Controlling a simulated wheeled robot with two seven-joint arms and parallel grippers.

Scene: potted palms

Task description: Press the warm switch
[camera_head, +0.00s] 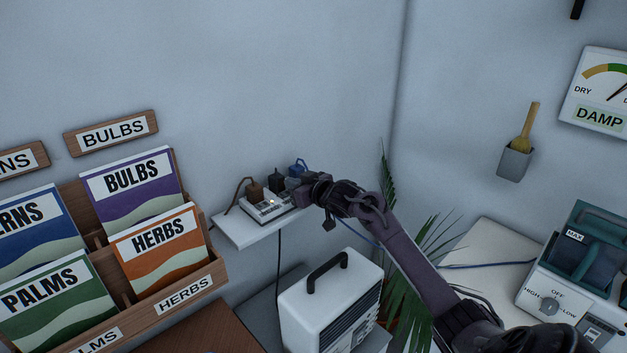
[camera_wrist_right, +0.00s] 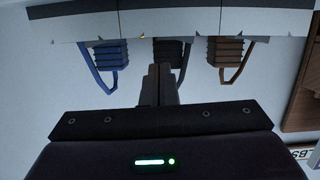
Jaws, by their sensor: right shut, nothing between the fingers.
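A white power strip (camera_head: 268,208) lies on a small wall shelf, with brown (camera_head: 254,190), black (camera_head: 276,181) and blue (camera_head: 297,169) plugs along its back. A small warm light shows on the strip. No switch labelled warm can be read. My right gripper (camera_head: 300,190) is at the strip's right end, partly hiding it. In the right wrist view the closed, empty fingers (camera_wrist_right: 159,70) point at the strip's edge (camera_wrist_right: 215,22), in line with the black plug (camera_wrist_right: 172,52). Whether they touch it cannot be told. My left gripper is out of view.
The white shelf (camera_head: 240,235) has bare room at its left. A white box with a black handle (camera_head: 328,270) stands below, beside palm leaves (camera_head: 408,290). A seed packet rack (camera_head: 190,285) is at left; a device with an OFF knob (camera_head: 549,304) is at right.

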